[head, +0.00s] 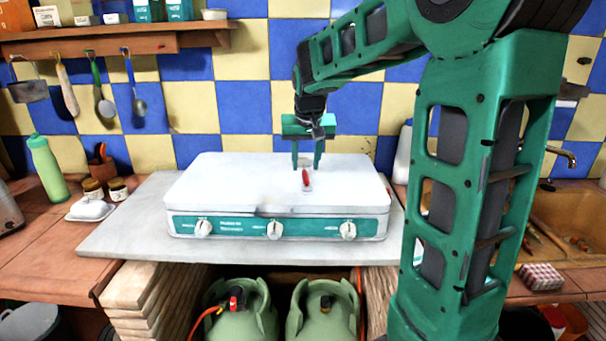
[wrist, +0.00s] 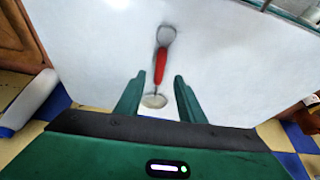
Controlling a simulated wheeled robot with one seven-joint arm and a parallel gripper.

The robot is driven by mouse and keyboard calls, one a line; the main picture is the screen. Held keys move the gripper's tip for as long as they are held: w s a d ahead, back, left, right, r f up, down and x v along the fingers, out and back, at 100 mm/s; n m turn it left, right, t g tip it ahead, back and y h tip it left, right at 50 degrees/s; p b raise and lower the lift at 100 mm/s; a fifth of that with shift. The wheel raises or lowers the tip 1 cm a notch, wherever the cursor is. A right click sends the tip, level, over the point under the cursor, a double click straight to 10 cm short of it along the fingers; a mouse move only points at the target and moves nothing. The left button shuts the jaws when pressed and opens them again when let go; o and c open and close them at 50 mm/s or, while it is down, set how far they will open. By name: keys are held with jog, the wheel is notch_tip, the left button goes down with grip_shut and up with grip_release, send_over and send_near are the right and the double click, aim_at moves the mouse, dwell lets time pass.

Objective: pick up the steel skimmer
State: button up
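The steel skimmer lies on the white top of the stove, with its red handle (head: 305,178) pointing roughly front to back. In the wrist view the red handle (wrist: 160,66) shows whole, with a grey piece at its upper end and a pale round disc at its lower end. My gripper (head: 306,164) points down over the stove top. In the wrist view my gripper (wrist: 159,78) is open, with one finger on each side of the handle's lower part and nothing held. I cannot tell how high the fingertips are above the stove.
The white stove lid (head: 225,178) is otherwise clear. Utensils hang from a wall shelf (head: 120,43) at the left. A green bottle (head: 47,168) and small jars stand on the left counter. A white bottle (head: 403,155) stands right of the stove, near a sink (head: 572,215).

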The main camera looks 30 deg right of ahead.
aim_at(305, 175)
jog(key=shift+x, duration=1.9)
grip_shut()
